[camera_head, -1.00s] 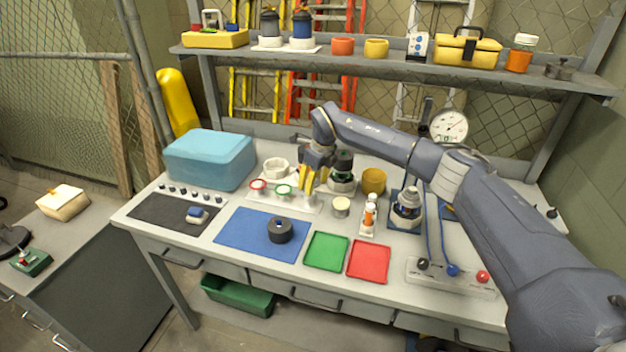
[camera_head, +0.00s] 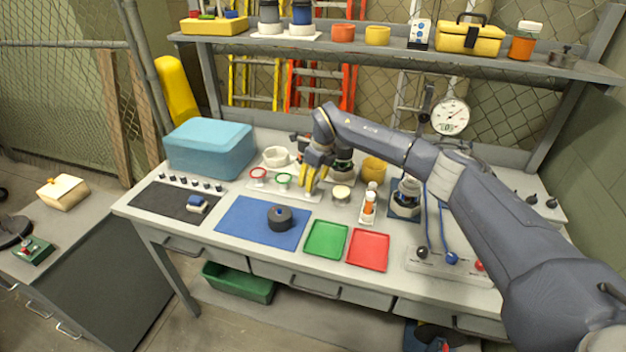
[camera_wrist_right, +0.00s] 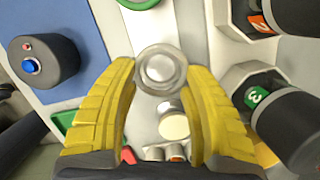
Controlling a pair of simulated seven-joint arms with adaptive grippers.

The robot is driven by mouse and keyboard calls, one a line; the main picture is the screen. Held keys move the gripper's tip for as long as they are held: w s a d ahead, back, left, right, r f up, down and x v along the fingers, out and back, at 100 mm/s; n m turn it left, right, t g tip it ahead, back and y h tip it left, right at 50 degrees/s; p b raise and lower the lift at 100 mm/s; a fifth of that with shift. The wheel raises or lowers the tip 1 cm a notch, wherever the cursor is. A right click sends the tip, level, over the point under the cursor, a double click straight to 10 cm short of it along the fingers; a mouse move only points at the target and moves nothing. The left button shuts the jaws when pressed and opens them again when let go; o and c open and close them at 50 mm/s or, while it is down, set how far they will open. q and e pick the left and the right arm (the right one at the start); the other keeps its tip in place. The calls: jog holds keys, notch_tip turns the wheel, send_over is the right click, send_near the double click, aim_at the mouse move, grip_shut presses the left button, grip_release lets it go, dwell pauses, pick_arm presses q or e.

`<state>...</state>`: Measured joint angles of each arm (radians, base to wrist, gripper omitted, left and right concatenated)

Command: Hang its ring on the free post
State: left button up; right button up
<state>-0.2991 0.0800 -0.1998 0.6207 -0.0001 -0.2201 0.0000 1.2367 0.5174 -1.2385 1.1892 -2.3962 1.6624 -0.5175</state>
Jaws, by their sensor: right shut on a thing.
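A pale rack (camera_head: 300,194) stands at the back of the bench. A red ring (camera_head: 258,173) is at its left part and a green ring (camera_head: 283,180) is beside it to the right. My right gripper (camera_head: 309,182) is over the rack just right of the green ring, fingers pointing down. In the right wrist view its yellow fingers (camera_wrist_right: 162,85) flank a silver round piece (camera_wrist_right: 160,70) seen end-on. I cannot tell what hangs below that piece, and no ring shows on it. The free post cannot be made out. My left gripper is not in view.
Numbered black cylinders (camera_wrist_right: 300,125) stand close to the right finger in the wrist view. A black puck (camera_head: 279,217) lies on the blue mat (camera_head: 240,222), otherwise clear.

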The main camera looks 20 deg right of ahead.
jog(key=shift+f, duration=0.7)
dwell(0.6)
jog(key=o, duration=0.8)
jog(key=v, duration=1.2)
